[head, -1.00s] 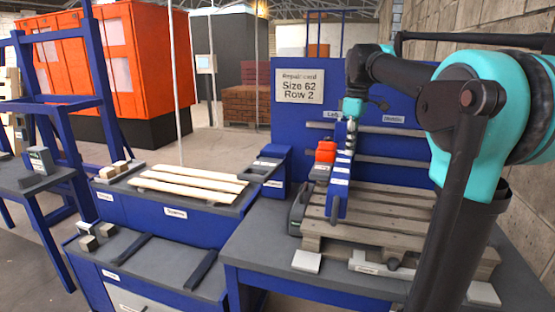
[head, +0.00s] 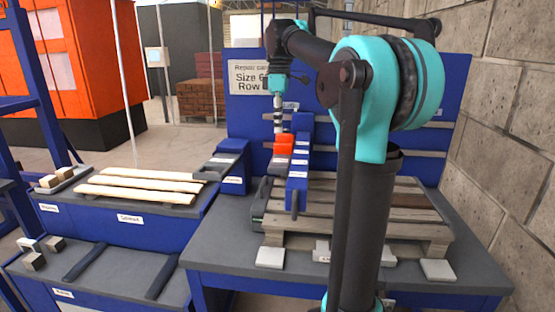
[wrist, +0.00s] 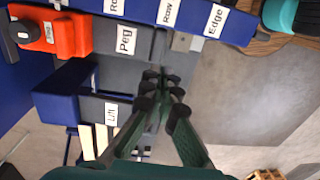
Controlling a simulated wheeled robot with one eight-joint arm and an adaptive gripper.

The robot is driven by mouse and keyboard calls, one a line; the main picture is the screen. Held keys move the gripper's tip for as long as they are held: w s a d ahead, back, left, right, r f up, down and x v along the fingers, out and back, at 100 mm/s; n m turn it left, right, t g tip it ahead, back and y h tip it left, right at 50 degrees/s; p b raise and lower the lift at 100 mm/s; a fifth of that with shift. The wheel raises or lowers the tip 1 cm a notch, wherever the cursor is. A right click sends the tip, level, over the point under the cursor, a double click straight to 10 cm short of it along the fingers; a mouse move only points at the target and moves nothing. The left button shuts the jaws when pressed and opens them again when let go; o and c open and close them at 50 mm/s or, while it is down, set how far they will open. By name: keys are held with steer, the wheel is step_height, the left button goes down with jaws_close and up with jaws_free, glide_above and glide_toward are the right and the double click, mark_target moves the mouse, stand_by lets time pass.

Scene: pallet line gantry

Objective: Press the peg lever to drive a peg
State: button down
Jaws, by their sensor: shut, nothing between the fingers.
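In the wrist view, a grey block with a "Peg" label (wrist: 126,40) sits beside an orange-red unit (wrist: 68,33) with a dark knob. I cannot clearly make out the lever's handle. My gripper (wrist: 164,80) is shut and empty, its dark fingers converging just to the right of and below the "Peg" label in the picture; contact cannot be told. A blue part labelled "Lift" (wrist: 111,113) lies to the left of the fingers. In the head view, my wrist hangs above the orange-red unit (head: 283,145), and my fingertips are hard to make out.
A blue beam (head: 297,175) with labels stands over a wooden pallet (head: 350,215) on the grey workbench (head: 220,250). Pale boards (head: 135,188) lie on the left bench. A blue back panel (head: 420,100) and a block wall (head: 510,130) bound the right side.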

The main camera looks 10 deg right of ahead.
mark_target(278, 167)
steer(key=f, duration=1.1)
steer(key=shift+s+a+f, duration=0.1)
steer(key=shift+s, duration=0.3)
steer(key=shift+f, duration=0.1)
